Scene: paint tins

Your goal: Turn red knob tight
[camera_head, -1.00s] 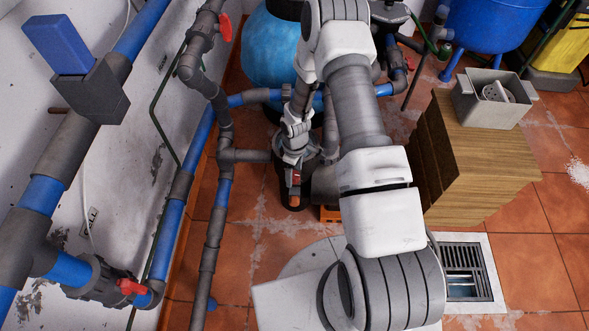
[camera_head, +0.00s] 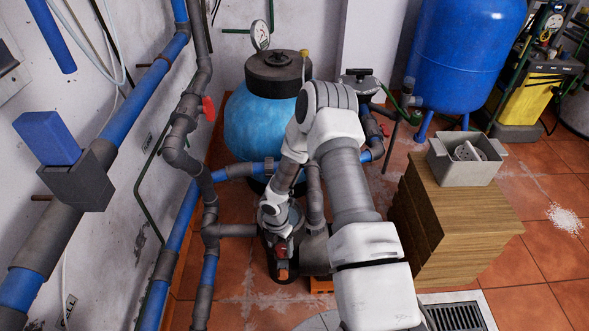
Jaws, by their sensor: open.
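My gripper (camera_head: 274,222) points down at the top of a dark pump housing beside the blue round tank. The sensor-like wrist parts cover its fingers, so the gap between them is hard to see. A small red part (camera_head: 281,250) shows at the gripper's lower end, above an orange piece; I cannot tell whether the gripper touches it. Another red knob (camera_head: 208,108) sits on the grey vertical pipe to the left, apart from my gripper.
A light-blue tank (camera_head: 248,130) with a black top and gauge stands behind my arm. Blue-grey pipes (camera_head: 188,215) run along the left wall. A wooden cabinet (camera_head: 470,220) carrying a grey bin (camera_head: 453,167) stands right. Tiled floor is open at the far right.

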